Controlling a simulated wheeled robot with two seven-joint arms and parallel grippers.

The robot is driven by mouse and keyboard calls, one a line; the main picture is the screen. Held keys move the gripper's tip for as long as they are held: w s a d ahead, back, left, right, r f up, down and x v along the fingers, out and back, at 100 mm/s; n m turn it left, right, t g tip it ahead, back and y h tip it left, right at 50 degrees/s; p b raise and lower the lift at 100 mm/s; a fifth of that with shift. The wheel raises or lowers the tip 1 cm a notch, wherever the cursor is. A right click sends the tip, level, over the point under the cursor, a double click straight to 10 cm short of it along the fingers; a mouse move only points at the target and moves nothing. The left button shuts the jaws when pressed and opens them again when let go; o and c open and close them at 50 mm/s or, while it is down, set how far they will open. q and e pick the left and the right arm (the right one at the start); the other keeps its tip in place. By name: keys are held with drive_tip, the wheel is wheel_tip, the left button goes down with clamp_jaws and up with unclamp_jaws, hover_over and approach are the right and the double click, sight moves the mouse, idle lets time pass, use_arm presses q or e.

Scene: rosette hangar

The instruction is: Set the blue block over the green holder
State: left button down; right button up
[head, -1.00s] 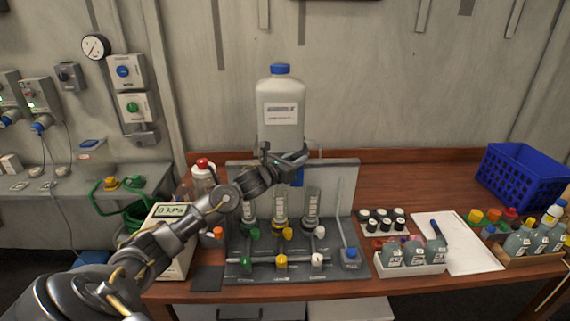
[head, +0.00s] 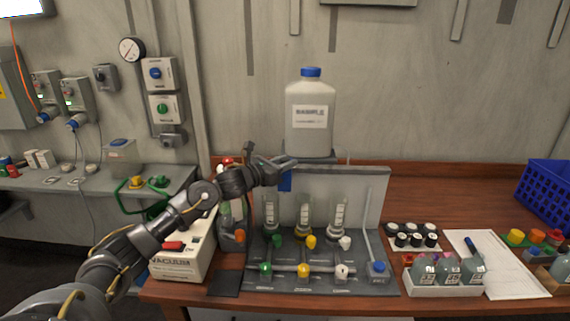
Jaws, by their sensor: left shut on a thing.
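My left gripper (head: 283,167) is in front of the grey back panel of a rig, shut on a small blue block (head: 286,182). The block hangs just below the fingers, above the clear cylinders, and its upper part is hidden by the gripper. I cannot tell for sure which thing is the green holder. Green knobs (head: 265,269) sit at the left column of the rig, under the left clear cylinder (head: 270,212). The block is above and to the right of this column in the picture. My right gripper is not in view.
A large white bottle (head: 309,128) with a blue cap stands above the panel. Two more cylinders (head: 304,216) stand on the rig. Racks of black-capped vials (head: 411,236) and small bottles (head: 444,275) are to the right. A white vacuum box (head: 183,258) is at left.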

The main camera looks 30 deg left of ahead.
use_arm(q)
drive_tip(key=c, duration=1.5)
unclamp_jaws()
drive_tip(key=shift+a+r, duration=0.2)
drive_tip(key=shift+r, duration=0.05)
drive_tip(key=o, duration=0.4)
drive_tip(key=shift+f, duration=0.2)
drive_tip(key=shift+d, duration=0.1)
drive_tip(key=shift+r, duration=0.25)
wheel_tip(320, 180, up, 2)
drive_tip(key=shift+w+r+b, duration=0.1)
drive_tip(key=shift+r+b, duration=0.15)
drive_tip(key=shift+b, duration=0.85)
drive_tip(key=s+r, duration=0.1)
drive_tip(key=s+d+r, duration=0.1)
drive_tip(key=r, duration=0.1)
drive_tip(key=s+d+r+b, duration=0.1)
drive_tip(key=r, duration=0.1)
drive_tip(key=shift+s+r, duration=0.1)
drive_tip(key=shift+s, duration=0.3)
drive_tip(key=s+d+r, duration=0.1)
drive_tip(key=s, duration=0.2)
drive_tip(key=s+d+r, duration=0.2)
drive_tip(key=s+d+r+b, duration=0.1)
drive_tip(key=s+r, duration=0.1)
drive_tip(key=s, duration=0.1)
drive_tip(key=shift+s+d, duration=0.3)
drive_tip(key=shift+d, duration=0.05)
